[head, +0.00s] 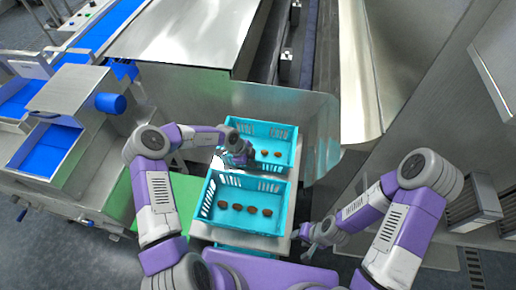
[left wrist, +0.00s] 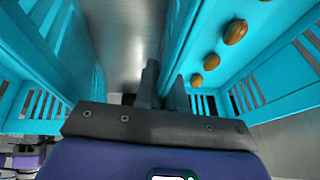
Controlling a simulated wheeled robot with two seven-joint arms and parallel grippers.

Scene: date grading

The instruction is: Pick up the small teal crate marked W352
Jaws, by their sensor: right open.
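Two small teal crates stand one behind the other: a near crate (head: 211,196) and a far crate (head: 291,147). Both hold brown dates. No W352 mark is readable on either. My left gripper (head: 243,158) is at the near-left wall of the far crate. In the left wrist view its fingers (left wrist: 164,92) are close together, with the thin teal wall of the date-holding crate (left wrist: 188,35) running between them. The finger contact is partly hidden. My right gripper (head: 316,233) is open and empty, right of the near crate.
The crates stand on a light metal table (head: 206,229), close together. A steel guard (head: 232,98) rises behind them. A green panel (head: 118,203) lies at the left, near a machine with a blue chute (head: 47,151). A metal column (head: 362,80) is at the right.

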